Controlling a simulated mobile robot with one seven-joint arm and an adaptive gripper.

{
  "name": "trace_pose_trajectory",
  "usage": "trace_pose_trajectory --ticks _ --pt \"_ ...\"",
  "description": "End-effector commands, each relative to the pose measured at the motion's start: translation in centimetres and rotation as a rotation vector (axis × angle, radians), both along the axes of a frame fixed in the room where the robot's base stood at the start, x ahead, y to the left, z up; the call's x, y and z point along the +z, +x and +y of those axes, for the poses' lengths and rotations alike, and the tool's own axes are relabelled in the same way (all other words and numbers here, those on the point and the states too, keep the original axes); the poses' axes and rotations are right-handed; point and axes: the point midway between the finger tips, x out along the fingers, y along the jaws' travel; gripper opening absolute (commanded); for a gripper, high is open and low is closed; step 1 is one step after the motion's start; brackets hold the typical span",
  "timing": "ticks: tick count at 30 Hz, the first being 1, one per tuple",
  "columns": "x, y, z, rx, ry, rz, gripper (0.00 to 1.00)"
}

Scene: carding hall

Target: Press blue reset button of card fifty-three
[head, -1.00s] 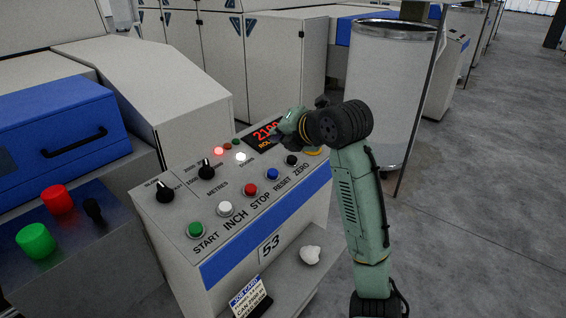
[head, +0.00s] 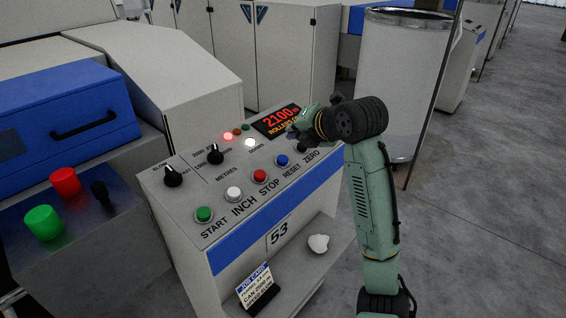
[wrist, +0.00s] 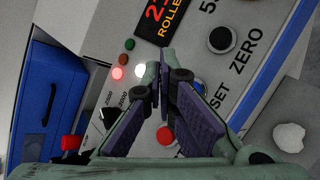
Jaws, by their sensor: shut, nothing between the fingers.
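The card fifty-three control panel (head: 225,195) has a row of buttons. The blue reset button (head: 282,160) sits between the red stop button (head: 260,175) and the black zero button (head: 301,146). My gripper (head: 300,126) is over the panel's upper right, just above the zero button in the picture and apart from the blue button. In the wrist view its fingers (wrist: 166,72) are shut and empty. There the red button (wrist: 165,136) shows between the fingers, and the black button (wrist: 221,40) is clear. The right finger mostly hides the blue button.
A lit red display (head: 279,118) lies behind my gripper. Two black knobs (head: 173,177) are at the panel's left. A white lump (head: 318,243) and a job card (head: 256,288) are on the shelf below. A tall can (head: 400,75) stands to the right.

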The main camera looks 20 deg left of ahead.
Motion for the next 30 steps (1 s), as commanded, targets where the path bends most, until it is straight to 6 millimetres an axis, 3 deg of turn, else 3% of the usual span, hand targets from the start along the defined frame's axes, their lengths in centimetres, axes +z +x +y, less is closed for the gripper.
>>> trace_pose_trajectory --ticks 3,10,30 --pt "-2.3 0.1 0.4 0.0 0.001 0.002 0.0" --pt "-5.0 0.4 1.1 0.001 0.001 0.0 0.0" --pt "-5.4 0.5 1.3 -0.001 0.001 0.0 0.0"
